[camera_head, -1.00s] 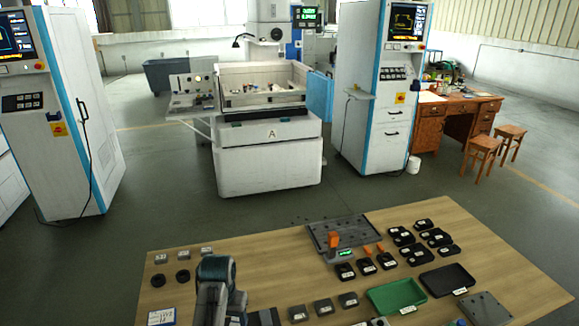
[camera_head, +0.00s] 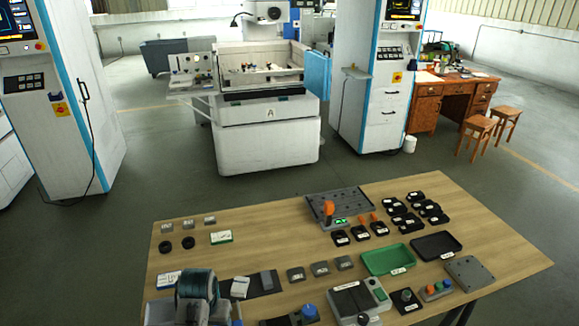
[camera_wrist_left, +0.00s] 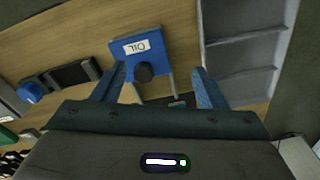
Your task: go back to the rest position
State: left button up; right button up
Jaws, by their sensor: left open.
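My left gripper (camera_wrist_left: 160,82) is open, with its two blue-grey fingers apart in the left wrist view. A blue box labelled OIL (camera_wrist_left: 142,48), with a black knob, lies beyond and between the fingertips. I see nothing gripped, and I cannot tell how far the box is from the fingers. In the head view my left arm comes in at the bottom left, over the front of the wooden table (camera_head: 275,225); its fingers are hidden there. My right gripper is not in view.
The table holds a grey plate with an orange part (camera_head: 328,209), a green tray (camera_head: 388,260), a black tray (camera_head: 436,246) and several small black and grey blocks. A grey compartmented holder (camera_wrist_left: 240,55) stands right of the gripper. Machine A (camera_head: 266,140) stands beyond open floor.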

pick_arm(q)
jog(key=s+a+r+t, duration=0.1)
jog(key=s+a+r, duration=0.1)
jog(key=s, duration=0.6)
jog(key=s+a+r+t, duration=0.1)
jog(key=s+a, duration=0.2)
jog(key=s, duration=0.6)
jog(key=s+a+r+t, duration=0.1)
jog(key=s+a+r, duration=0.1)
jog(key=s, duration=0.6)
notch_tip(320, 180, down, 34)
jog(key=a+g+b, duration=0.1)
jog(key=a+b, duration=0.2)
jog(key=b, duration=0.1)
jog(key=s+f+b, duration=0.2)
jog(key=s+f, duration=0.7)
jog(key=f, duration=0.2)
jog(key=s+a+f+g+b, duration=0.1)
jog(key=s+f, duration=0.8)
jog(key=f, duration=0.3)
jog(key=shift+y+b, duration=0.3)
jog(key=shift+b, duration=0.1)
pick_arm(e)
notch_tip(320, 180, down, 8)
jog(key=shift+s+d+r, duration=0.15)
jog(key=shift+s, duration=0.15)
